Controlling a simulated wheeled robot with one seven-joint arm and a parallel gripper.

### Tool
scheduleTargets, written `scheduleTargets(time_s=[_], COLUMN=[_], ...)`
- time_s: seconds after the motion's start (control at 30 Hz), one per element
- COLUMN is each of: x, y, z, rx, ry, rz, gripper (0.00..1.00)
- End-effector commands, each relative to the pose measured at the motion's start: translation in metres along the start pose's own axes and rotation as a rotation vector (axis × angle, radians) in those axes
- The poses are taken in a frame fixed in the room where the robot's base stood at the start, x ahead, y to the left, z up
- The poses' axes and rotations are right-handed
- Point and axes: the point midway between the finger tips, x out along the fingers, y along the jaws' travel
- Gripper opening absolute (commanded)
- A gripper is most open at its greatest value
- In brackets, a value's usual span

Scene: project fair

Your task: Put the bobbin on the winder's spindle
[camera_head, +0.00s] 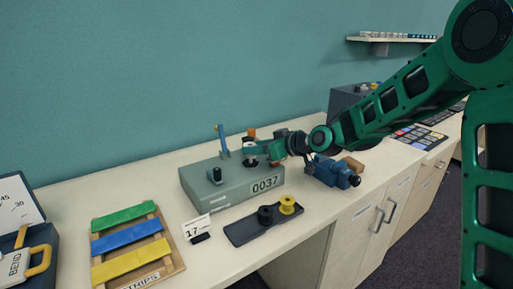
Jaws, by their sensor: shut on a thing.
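The winder (230,186) is a grey-green box marked 0037 on the bench. My gripper (251,149) is over the right part of its top and is shut on a small pale bobbin (249,150). An orange piece (251,133) shows just above the bobbin; I cannot tell whether it belongs to it. A dark round part (250,162) shows right below, on the winder's top. The spindle is not clearly seen there, and I cannot tell whether the bobbin is around it or above it.
A dark tray (242,233) in front holds a black bobbin (265,215) and a yellow bobbin (287,205). A blue device (331,172) stands close right of the winder. A blue-topped post (222,139) and black knob (215,175) rise from the winder. Coloured strips (128,237) lie left.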

Motion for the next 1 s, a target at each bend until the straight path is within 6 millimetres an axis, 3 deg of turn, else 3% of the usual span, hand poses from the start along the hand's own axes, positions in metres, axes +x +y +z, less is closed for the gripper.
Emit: scheduleTargets(time_s=[1.0], x=[0.006], y=[0.0], z=[0.015], rx=[0.0], ry=[0.001], rz=[0.0], gripper=[0.12])
